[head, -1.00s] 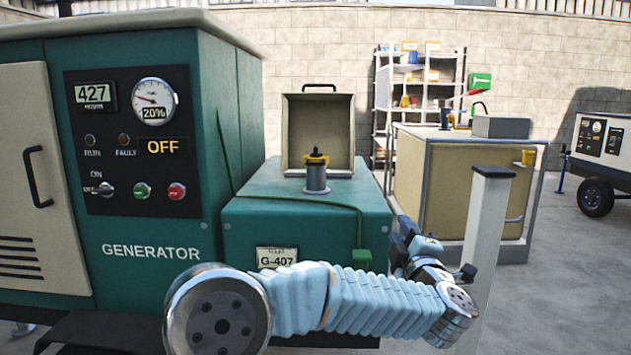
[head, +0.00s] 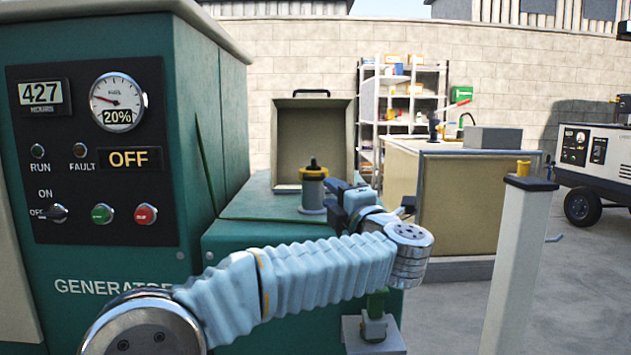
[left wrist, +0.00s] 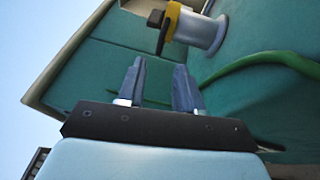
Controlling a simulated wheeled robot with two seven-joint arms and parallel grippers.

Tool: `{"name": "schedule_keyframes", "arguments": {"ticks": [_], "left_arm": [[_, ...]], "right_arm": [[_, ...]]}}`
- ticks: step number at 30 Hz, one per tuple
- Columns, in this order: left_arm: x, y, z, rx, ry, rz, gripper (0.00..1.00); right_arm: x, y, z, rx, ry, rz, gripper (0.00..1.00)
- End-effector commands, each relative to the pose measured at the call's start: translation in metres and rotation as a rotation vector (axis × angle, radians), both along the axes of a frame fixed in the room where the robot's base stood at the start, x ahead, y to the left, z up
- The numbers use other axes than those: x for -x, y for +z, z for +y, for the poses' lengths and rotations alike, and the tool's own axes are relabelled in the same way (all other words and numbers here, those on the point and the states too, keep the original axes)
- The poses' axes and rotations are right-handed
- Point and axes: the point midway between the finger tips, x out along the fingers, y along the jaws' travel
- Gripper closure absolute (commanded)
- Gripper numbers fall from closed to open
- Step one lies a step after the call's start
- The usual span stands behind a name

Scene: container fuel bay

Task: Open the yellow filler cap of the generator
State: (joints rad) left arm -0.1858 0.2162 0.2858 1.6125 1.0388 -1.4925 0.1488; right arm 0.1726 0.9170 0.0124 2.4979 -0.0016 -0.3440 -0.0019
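The yellow filler cap (head: 313,171) with a dark top sits on a grey filler neck (head: 312,196) on the green top of the generator (head: 224,190). My left gripper (head: 341,203) is just right of the neck in the head view, apart from the cap. In the left wrist view, the cap (left wrist: 173,22) and neck (left wrist: 204,32) lie beyond the fingertips, toward the top right. The two fingers of my left gripper (left wrist: 159,66) are apart with nothing between them. My right gripper is in neither view.
An open beige lid (head: 313,130) stands upright behind the neck. A green hose or cable (left wrist: 265,62) runs across the generator top near the fingers. The control panel (head: 92,155) reads OFF and 20%. A pale post (head: 517,265) stands at right, with paved floor beyond.

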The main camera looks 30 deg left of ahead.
Motion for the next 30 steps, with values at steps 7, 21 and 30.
{"name": "schedule_keyframes", "arguments": {"ticks": [7, 21, 30], "left_arm": [[-0.032, 0.008, 0.045, 0.0, 0.002, 0.0, 0.65], [-0.048, 0.012, 0.066, -0.001, -0.001, -0.001, 0.65], [-0.048, 0.012, 0.066, 0.0, -0.001, 0.0, 0.99]], "right_arm": [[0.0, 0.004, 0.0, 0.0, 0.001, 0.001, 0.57], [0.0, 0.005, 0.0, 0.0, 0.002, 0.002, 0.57], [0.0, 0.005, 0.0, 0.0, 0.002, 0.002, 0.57]]}}
